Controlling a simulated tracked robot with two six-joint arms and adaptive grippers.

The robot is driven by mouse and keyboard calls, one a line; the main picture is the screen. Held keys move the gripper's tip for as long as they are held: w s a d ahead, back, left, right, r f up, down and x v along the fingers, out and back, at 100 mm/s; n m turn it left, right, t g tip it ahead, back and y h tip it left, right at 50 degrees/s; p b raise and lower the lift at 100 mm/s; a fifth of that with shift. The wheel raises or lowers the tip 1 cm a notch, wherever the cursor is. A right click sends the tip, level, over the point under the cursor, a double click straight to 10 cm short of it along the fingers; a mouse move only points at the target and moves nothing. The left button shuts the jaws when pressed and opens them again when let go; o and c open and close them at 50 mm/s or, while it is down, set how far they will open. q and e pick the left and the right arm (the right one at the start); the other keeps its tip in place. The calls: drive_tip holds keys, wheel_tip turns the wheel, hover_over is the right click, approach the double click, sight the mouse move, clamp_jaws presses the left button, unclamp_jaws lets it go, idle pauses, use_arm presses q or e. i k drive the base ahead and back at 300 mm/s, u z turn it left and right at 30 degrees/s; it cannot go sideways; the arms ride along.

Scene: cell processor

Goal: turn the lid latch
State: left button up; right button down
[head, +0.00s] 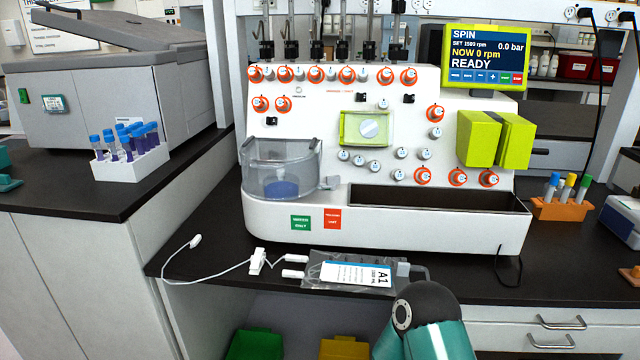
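The cell processor (400,215) is a white machine standing on the dark bench. At its front left is a round chamber under a clear lid (283,160), with a blue disc (283,188) inside. The lid looks closed over the chamber. A small pale grey tab (331,183) at the right edge of the lid looks like the latch; its exact turn is too small to tell. A teal and black link of one of my arms shows at the bottom, right of centre. Neither gripper is in view.
The screen (483,57) reads SPIN, 0 rpm, READY. A bag labelled A1 (352,273) with white tubing lies on the bench before the machine. A tube rack (130,160) stands left, an orange rack (558,207) right. The bench left of the tubing is clear.

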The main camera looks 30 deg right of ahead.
sight(331, 181)
drive_tip(key=u, duration=0.95)
drive_tip(key=k, duration=1)
drive_tip(key=z, duration=1.4)
drive_tip(key=i, duration=1.3)
drive_tip(key=z, duration=0.1)
